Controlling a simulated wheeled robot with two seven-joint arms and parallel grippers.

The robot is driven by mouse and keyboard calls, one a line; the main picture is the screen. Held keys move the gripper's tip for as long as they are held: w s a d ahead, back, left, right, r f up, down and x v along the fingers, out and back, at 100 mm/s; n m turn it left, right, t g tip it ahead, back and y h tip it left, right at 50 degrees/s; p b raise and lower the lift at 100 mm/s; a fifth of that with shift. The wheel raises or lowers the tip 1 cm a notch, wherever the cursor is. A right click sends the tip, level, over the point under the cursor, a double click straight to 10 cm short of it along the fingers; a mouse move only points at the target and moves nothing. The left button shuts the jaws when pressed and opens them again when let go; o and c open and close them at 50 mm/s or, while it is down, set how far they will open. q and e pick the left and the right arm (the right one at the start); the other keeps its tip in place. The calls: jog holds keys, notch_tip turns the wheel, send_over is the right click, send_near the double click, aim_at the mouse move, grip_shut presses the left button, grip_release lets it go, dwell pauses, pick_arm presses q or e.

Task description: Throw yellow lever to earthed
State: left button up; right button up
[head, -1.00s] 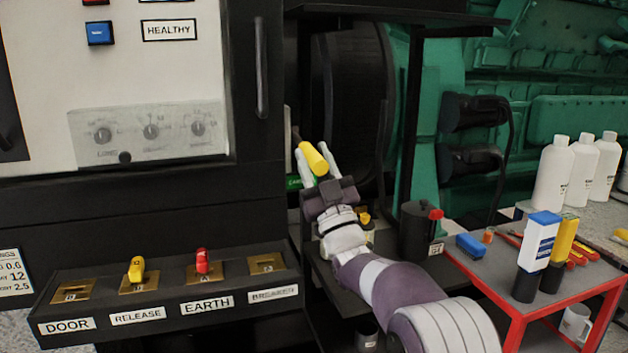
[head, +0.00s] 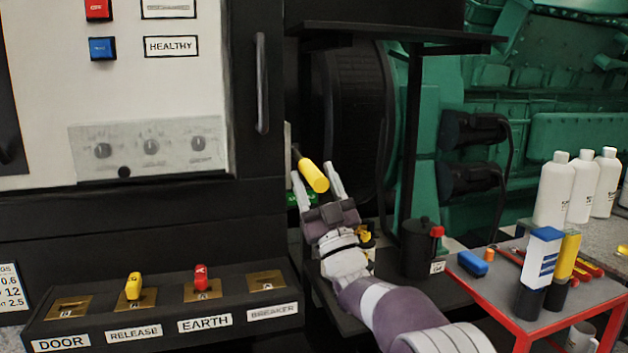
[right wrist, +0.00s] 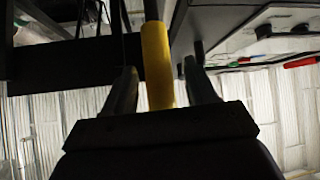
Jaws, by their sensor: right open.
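The yellow lever (head: 313,176) has a thick yellow grip on a dark rod and slants down toward my right gripper, beside the black cabinet. My right gripper (head: 316,186) is open, with one finger on each side of the yellow grip. In the right wrist view the yellow lever (right wrist: 157,65) stands between the two fingers of the right gripper (right wrist: 160,90), with a visible gap on the right and a narrower one on the left. My left gripper is not in view.
A key box (head: 160,317) labelled DOOR, RELEASE, EARTH and BREAKER holds a yellow key (head: 133,286) and a red key (head: 201,277). A black shelf frame (head: 400,38) stands over the lever area. A red trolley (head: 515,322) with bottles is at right.

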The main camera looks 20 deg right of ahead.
jog(key=b+v, duration=0.1)
jog(key=v, duration=1.1)
jog(key=shift+b, duration=0.35)
jog(key=shift+w+f, duration=0.1)
jog(key=shift+f, duration=0.1)
